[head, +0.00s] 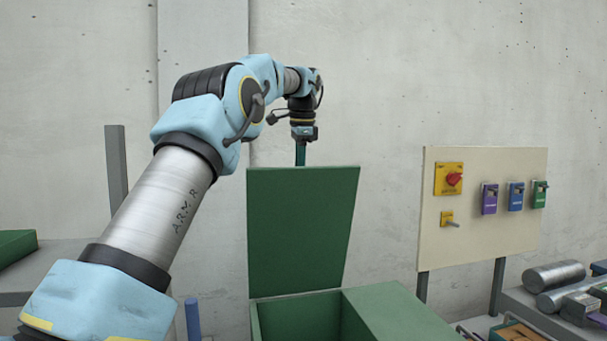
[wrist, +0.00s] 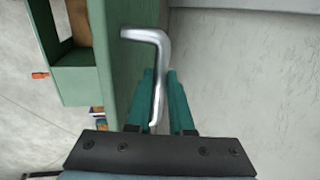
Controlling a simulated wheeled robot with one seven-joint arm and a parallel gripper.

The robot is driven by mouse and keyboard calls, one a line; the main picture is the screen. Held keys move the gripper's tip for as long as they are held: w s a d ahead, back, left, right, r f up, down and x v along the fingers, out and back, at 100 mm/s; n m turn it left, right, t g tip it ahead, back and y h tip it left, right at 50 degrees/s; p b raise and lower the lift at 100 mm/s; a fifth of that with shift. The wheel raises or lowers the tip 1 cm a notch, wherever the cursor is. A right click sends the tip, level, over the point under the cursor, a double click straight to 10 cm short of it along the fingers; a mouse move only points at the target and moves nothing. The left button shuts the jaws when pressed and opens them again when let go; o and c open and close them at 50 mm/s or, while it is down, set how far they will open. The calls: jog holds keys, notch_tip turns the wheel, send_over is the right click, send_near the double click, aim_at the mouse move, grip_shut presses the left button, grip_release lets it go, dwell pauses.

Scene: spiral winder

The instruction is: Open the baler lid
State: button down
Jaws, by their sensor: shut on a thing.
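The green baler lid (head: 300,230) stands raised, close to upright, at the back of the green baler box (head: 395,312). The box is open below it, with a dark green interior. My gripper (head: 300,155) is at the lid's top edge, pointing down, and its fingertips are hidden behind the lid in the head view. In the wrist view, the teal fingers of my gripper (wrist: 161,80) are shut on a bent silver handle (wrist: 147,36) beside the green lid (wrist: 128,70). The handle is hidden in the head view.
A beige panel (head: 480,210) on posts, with a red knob and coloured padlocks, stands right of the box. Metal cylinders (head: 555,275) lie on a shelf at far right. A grey post (head: 116,165) is at left. The concrete wall is behind.

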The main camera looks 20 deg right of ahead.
jog(key=shift+w+f, duration=0.2)
jog(key=shift+w, duration=0.4)
jog(key=c, duration=1)
grip_release()
jog(key=shift+o, duration=0.9)
jog(key=shift+r, duration=0.15)
jog(key=shift+s, duration=0.1)
